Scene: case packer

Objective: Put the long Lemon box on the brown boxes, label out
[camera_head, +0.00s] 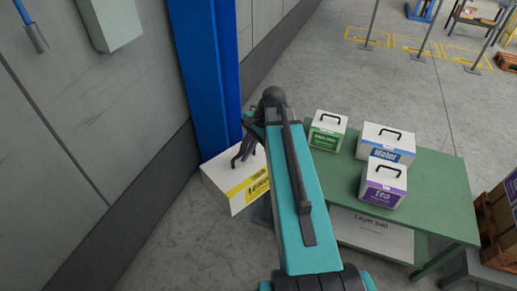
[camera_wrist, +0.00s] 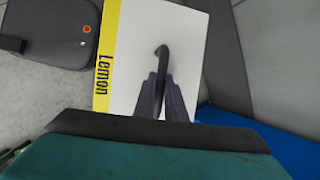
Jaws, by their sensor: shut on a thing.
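The long Lemon box (camera_head: 224,186) is white with a yellow label band and a dark handle on top. My gripper (camera_head: 243,152) is shut on its handle, beside the blue column and left of the green table. In the wrist view the box (camera_wrist: 190,40) lies below my gripper (camera_wrist: 163,95), with the handle between the two fingers. The yellow band with "Lemon" runs along its left edge there. In the head view the label faces the front right. Brown boxes (camera_head: 505,205) show at the right edge, partly cut off. I cannot tell whether the Lemon box touches the floor.
The green table (camera_head: 437,190) carries a green-labelled box (camera_head: 327,131), a Water box (camera_head: 384,145) and a Tea box (camera_head: 383,183). A layer pad (camera_head: 372,236) lies on its lower shelf. The blue column (camera_head: 205,80) and grey wall (camera_head: 90,120) stand close on the left.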

